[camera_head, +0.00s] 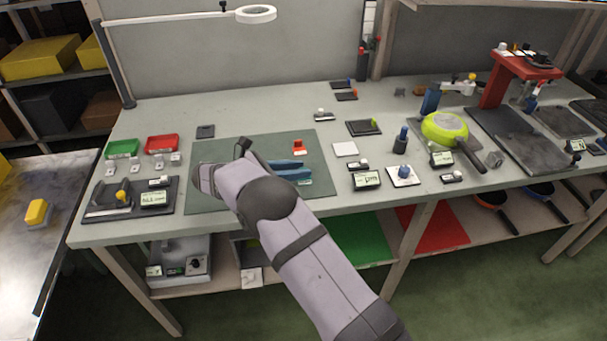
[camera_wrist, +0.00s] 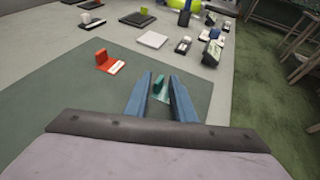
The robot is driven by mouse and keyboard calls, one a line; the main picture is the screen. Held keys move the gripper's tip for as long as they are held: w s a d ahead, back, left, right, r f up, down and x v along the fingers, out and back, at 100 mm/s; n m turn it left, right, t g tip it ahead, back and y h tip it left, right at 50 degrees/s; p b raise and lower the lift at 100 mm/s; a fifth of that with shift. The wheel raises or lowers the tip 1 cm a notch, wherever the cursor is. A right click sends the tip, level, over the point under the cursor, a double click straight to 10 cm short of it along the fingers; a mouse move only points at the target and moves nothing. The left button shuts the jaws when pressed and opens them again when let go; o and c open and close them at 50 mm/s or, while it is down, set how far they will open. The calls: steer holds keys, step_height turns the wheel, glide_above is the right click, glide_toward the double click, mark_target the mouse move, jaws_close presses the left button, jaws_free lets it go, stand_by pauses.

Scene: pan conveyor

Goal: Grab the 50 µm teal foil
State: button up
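The teal foil (camera_wrist: 161,97) lies on the dark green mat (camera_wrist: 60,105), with a small upright teal tab. In the wrist view it appears in the gap between my two blue fingers. My gripper (camera_wrist: 160,75) is open, with space between each finger and the tab. I cannot tell how far the fingertips are above the mat. In the head view my gripper (camera_head: 308,170) is low over the right part of the mat, and a pale teal edge of the foil (camera_head: 304,182) shows just below the fingers. A similar red piece (camera_wrist: 108,63) with a white label lies beyond, to the left.
Green (camera_head: 122,149) and red (camera_head: 161,144) trays stand at the left. A device with a display (camera_head: 153,197) sits left of the mat. A white square plate (camera_head: 345,149), a small display (camera_head: 367,180) and a yellow-green pan (camera_head: 444,128) are to the right. The mat's left part is clear.

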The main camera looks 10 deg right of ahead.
jaws_close()
